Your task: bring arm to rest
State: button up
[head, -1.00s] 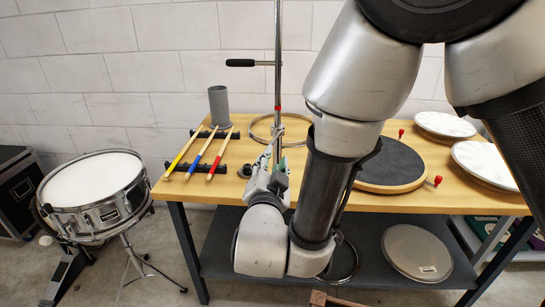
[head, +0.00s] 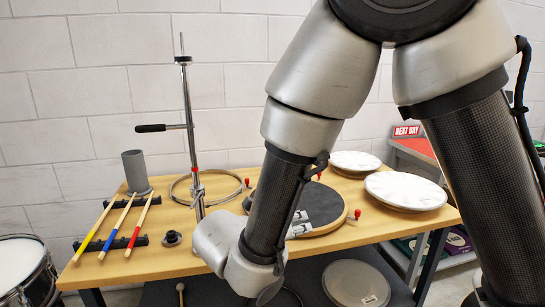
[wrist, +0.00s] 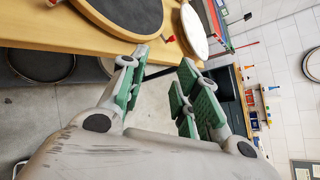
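My gripper (wrist: 165,68) is open and empty in the wrist view, with green pads on its two fingers and clear space between them. In the head view its fingers (head: 299,224) show partly behind my forearm, in front of the round dark practice pad (head: 322,205). My arm is bent, with the elbow high and the wrist low over the front of the bench (head: 160,260). The pad also shows beside the gripper in the wrist view (wrist: 125,12). I cannot tell the exact gap between gripper and bench.
A metal stand (head: 190,130) rises at the bench's left half, by a hoop (head: 225,184). Drumsticks (head: 117,228) lie on racks near a grey cup (head: 136,172). White drumheads (head: 405,191) lie at right. A snare drum (head: 22,270) stands at lower left. A red sign (head: 407,131) is behind.

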jog(key=s+d+r+n+g+y, duration=0.2)
jog(key=s+d+r+n, duration=0.2)
jog(key=d+n, duration=0.6)
jog(key=s+d+r+n+g+y, duration=0.2)
jog(key=s+d+r+n, duration=0.3)
jog(key=d+n, duration=0.6)
jog(key=s+d+r+n+g+y, duration=0.2)
jog(key=s+d+r+n+y, duration=0.2)
jog(key=d+n, duration=0.6)
jog(key=s+n, duration=0.1)
jog(key=n, duration=0.3)
jog(key=shift+s+d+r, duration=0.15)
jog(key=shift+s+d, duration=0.1)
